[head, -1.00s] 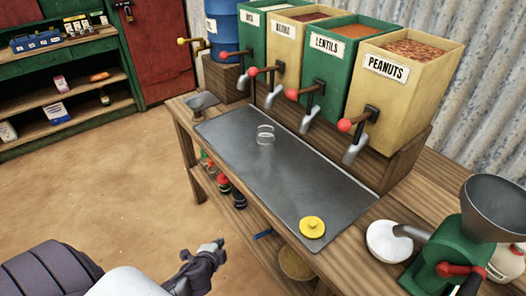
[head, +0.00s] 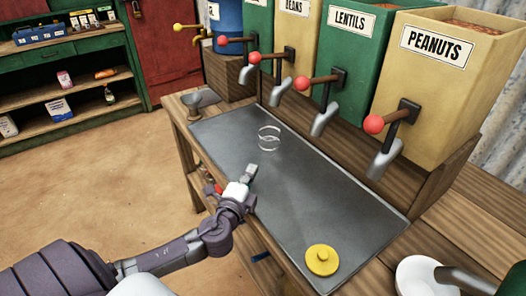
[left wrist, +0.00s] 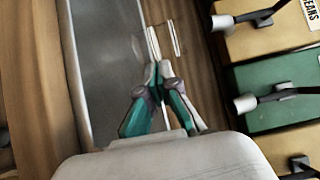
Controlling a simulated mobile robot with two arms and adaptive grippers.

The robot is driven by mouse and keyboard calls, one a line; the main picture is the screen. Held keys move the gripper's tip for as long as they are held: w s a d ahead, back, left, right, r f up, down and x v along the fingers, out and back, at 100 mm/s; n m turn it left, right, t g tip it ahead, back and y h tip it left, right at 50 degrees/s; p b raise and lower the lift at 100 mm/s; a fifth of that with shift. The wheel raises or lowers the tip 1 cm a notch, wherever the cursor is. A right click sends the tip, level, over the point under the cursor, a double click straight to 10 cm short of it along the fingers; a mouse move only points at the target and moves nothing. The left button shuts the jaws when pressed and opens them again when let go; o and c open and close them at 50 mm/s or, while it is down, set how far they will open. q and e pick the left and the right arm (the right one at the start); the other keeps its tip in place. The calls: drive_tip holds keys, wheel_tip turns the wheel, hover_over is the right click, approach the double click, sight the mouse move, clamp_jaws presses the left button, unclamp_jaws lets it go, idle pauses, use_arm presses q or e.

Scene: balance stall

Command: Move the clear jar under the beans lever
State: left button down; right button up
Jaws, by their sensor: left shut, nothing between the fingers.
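The clear jar (head: 269,138) stands on the grey metal counter top (head: 300,200), out in front of the row of spouts. The beans bin (head: 297,28) is yellow; its lever (head: 254,58) has a red knob, with a grey spout (head: 281,88) below. My left gripper (head: 253,170) is shut and empty above the counter, on the near side of the jar and apart from it in the head view. In the left wrist view, the closed fingertips (left wrist: 160,68) point toward the jar (left wrist: 165,40), whose clear walls are hard to make out. My right gripper is out of view.
Lentils (head: 350,50) and peanuts (head: 440,85) bins stand to the right, with levers jutting over the counter. A yellow lid-like disc (head: 322,260) lies at the near right. The counter middle is clear.

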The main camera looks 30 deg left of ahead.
use_arm(q)
approach(265, 147)
drive_tip(key=shift+x, duration=1.15)
drive_tip(key=x, duration=0.4)
drive_tip(key=shift+r+p, duration=0.15)
drive_tip(key=shift+p, duration=0.2)
drive_tip(key=shift+w+a, duration=0.1)
drive_tip(key=shift+w, duration=0.4)
drive_tip(key=b+x, duration=0.1)
drive_tip(key=x, duration=0.3)
drive_tip(key=shift+w, duration=0.1)
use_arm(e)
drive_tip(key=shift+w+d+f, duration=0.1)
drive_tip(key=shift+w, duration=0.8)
